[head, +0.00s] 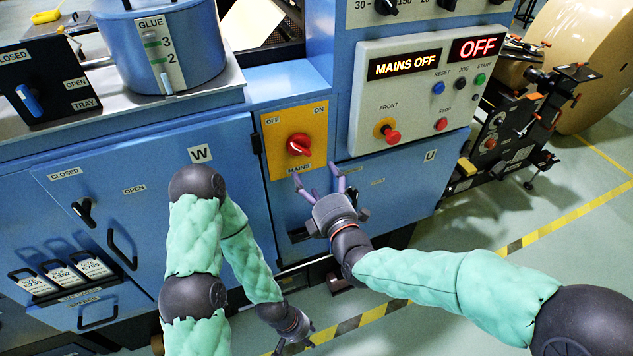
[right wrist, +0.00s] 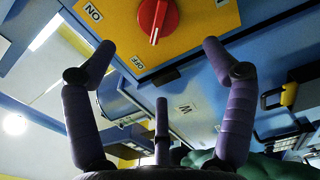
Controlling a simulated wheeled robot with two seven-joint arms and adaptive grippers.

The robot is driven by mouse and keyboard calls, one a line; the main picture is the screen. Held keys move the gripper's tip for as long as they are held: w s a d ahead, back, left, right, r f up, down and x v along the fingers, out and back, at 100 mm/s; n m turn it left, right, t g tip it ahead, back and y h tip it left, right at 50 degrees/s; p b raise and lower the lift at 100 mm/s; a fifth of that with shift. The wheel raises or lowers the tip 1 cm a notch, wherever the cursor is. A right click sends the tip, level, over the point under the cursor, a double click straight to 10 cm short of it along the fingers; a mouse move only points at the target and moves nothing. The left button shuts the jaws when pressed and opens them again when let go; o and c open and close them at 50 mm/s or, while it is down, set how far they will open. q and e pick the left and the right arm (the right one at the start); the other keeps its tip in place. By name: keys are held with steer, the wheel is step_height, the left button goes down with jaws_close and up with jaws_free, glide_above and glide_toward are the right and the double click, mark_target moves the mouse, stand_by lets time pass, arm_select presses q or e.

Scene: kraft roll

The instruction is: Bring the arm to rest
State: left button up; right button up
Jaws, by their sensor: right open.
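My right gripper (head: 322,187) is in front of the blue machine, just below the red mains switch (head: 300,144) on its yellow plate (head: 268,128). Its fingers are spread with nothing between them. In the right wrist view the open fingers (right wrist: 160,90) stand below the red switch (right wrist: 157,18), apart from it. The switch handle points toward the OFF side. My left gripper (head: 293,335) hangs low in front of the machine near the floor; it is small in the view and its fingers are hard to make out.
The control panel (head: 370,104) reads MAINS OFF and OFF. A blue glue pot (head: 192,50) stands on the ledge at upper left. A large kraft roll (head: 590,60) stands at upper right. Green floor (head: 470,265) with a yellow-black stripe is clear at right.

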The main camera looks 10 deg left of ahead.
steer(key=shift+s+d, duration=0.15)
steer(key=shift+s, duration=0.1)
stand_by(0.3)
steer(key=s+d+f+m+g+h, duration=0.15)
steer(key=d+f+m, duration=0.25)
steer(key=f, duration=0.4)
steer(key=d+f+m+g+h+p, duration=0.1)
steer(key=d+f+m+g+h, duration=0.15)
steer(key=d+f+m, duration=0.45)
steer(key=d+f+m+g+h, duration=0.1)
steer(key=d+f+m+g, duration=0.15)
steer(key=f, duration=0.75)
steer(key=s+d+f+m+g, duration=0.3)
steer(key=s+f+m, duration=0.4)
steer(key=s, duration=0.3)
steer(key=s+d+f+m+g+h+p, duration=0.1)
steer(key=s+d+f+m+g, duration=0.3)
steer(key=s+f+m, duration=0.3)
step_height(320, 180, down, 2)
steer(key=s+g, duration=0.1)
steer(key=s, duration=0.1)
steer(key=shift+s+d, duration=0.25)
steer(key=shift+s, duration=0.1)
